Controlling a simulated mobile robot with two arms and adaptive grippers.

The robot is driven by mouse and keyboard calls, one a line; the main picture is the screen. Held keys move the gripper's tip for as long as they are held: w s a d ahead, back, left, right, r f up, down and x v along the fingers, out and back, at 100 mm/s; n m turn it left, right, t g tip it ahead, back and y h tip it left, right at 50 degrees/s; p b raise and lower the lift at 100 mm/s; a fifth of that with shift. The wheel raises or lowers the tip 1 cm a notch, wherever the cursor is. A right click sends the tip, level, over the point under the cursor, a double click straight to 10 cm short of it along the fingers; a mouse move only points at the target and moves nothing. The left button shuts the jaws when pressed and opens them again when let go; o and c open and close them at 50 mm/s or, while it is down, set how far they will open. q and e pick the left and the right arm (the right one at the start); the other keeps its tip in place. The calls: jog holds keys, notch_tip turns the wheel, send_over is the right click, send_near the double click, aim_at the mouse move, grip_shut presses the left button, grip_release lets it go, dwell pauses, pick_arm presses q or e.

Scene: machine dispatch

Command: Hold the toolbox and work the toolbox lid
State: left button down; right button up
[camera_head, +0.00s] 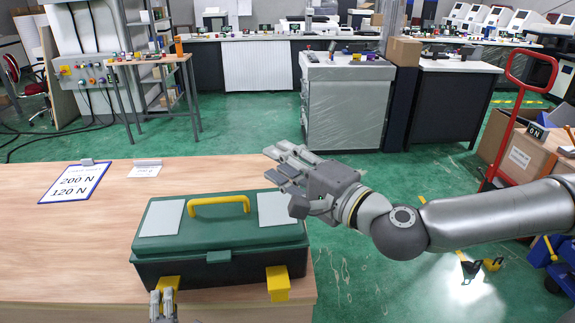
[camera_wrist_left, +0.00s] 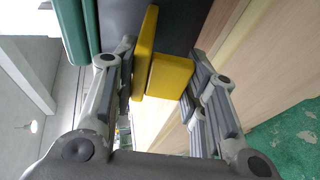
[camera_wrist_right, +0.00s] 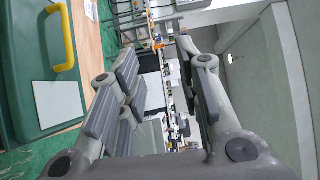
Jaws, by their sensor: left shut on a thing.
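The toolbox has a dark body (camera_head: 235,270) and a green lid (camera_head: 225,238), which lies shut on it. A yellow handle (camera_head: 218,203) and two pale plates are on the lid. Two yellow latches (camera_head: 278,284) are on the front. My left gripper (camera_head: 163,304) is at the left front latch (camera_wrist_left: 170,76), shut on it; its fingers lie on both sides of the latch. My right gripper (camera_head: 288,178) is above the lid's right rear end, apart from it. In the right wrist view its fingers (camera_wrist_right: 158,100) are spread with nothing between them; the handle (camera_wrist_right: 63,38) shows at left.
The toolbox stands at the right end of the wooden table (camera_head: 70,235), close to its edge. A red cart with boxes (camera_head: 525,155) stands at right on the green floor.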

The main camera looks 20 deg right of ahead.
jog(key=shift+s+d, duration=0.15)
jog(key=shift+s, duration=0.35)
jog(key=shift+c, duration=0.5)
